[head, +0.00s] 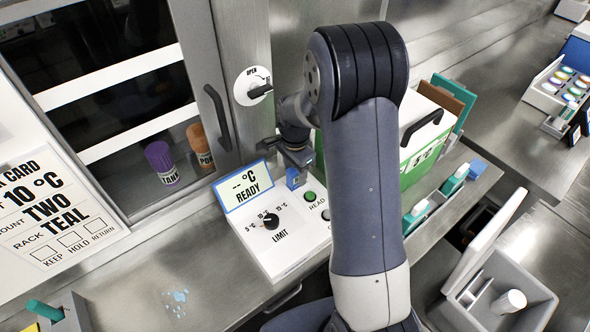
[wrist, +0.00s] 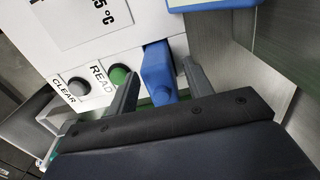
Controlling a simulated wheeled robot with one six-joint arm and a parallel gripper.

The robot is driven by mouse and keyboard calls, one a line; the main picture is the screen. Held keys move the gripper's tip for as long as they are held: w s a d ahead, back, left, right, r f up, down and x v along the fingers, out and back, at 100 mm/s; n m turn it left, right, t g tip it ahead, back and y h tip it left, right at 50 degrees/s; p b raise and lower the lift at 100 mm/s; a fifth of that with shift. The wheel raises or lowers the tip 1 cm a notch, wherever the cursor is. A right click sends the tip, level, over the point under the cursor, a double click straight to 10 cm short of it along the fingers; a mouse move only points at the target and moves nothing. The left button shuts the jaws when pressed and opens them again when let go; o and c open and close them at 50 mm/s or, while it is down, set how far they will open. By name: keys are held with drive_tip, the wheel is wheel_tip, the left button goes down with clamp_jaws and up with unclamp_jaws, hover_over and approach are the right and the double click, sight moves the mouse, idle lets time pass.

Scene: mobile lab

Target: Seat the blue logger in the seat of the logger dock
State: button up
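The blue logger (head: 293,178) stands upright at the back edge of the white logger dock (head: 262,238), just right of its display, which reads "-- °C READY". In the wrist view the logger (wrist: 157,70) is between the two fingers of my gripper (wrist: 160,82). Narrow gaps show on both sides of it, so the fingers look open around it. In the head view my gripper (head: 296,158) is directly above the logger. The seat is hidden behind the logger and fingers, and I cannot tell how deep the logger sits.
The dock has a limit dial (head: 270,220) and a green READ button (head: 309,197). A cabinet with a glass window (head: 110,90) stands behind at left. A green-and-white box (head: 425,140) is right of my arm.

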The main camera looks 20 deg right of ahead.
wheel_tip(320, 180, up, 12)
drive_tip(key=shift+r+b, duration=0.15)
drive_tip(key=shift+b, duration=0.2)
idle(0.5)
wheel_tip(320, 180, down, 12)
drive_tip(key=shift+f+p, duration=0.1)
drive_tip(key=shift+p, duration=0.4)
drive_tip(key=shift+r+b, duration=0.3)
drive_tip(key=shift+r, duration=1.6)
